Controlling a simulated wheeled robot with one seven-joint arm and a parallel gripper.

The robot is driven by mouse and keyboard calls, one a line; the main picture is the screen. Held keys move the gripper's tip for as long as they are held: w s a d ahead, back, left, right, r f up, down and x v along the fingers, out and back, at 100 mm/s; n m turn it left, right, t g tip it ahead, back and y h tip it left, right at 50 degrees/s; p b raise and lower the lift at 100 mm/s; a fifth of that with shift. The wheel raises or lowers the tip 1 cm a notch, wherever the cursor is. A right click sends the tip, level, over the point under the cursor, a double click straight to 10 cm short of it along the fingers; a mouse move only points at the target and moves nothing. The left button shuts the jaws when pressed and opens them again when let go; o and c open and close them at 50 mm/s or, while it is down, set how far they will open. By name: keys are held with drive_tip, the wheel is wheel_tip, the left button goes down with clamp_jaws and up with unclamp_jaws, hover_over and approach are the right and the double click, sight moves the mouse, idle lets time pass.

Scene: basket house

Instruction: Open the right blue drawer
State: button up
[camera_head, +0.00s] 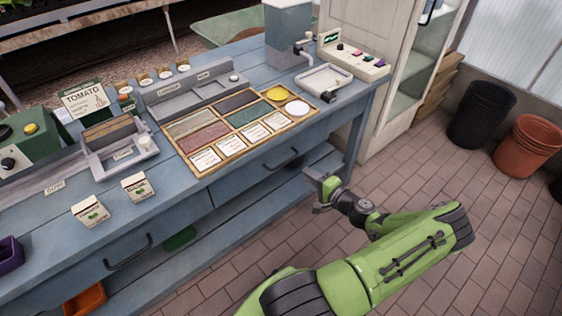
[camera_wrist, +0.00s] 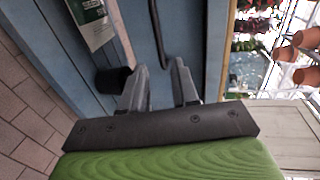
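The right blue drawer (camera_head: 238,181) is in the front of the blue workbench and looks closed. Its dark bar handle (camera_head: 283,160) is on the front face, and the handle also shows in the wrist view (camera_wrist: 157,35), ahead of the fingers and roughly in line with the gap between them. My gripper (camera_head: 315,191) is to the right of the handle and in front of the bench, apart from the handle. In the wrist view my gripper (camera_wrist: 161,68) is open with nothing between its two grey fingers.
A left drawer with its own dark handle (camera_head: 128,253) is in the same bench. A lower shelf (camera_head: 215,232) runs under the drawers. A seed tray (camera_head: 206,159) lies on the bench top near its front edge. The brick floor (camera_head: 480,230) at right is clear up to the pots.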

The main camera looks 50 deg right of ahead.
sight(287, 161)
drive_tip(key=b+x, duration=0.2)
drive_tip(key=x, duration=1)
drive_tip(key=shift+f+b, duration=0.15)
drive_tip(key=shift+b, duration=0.15)
clamp_jaws()
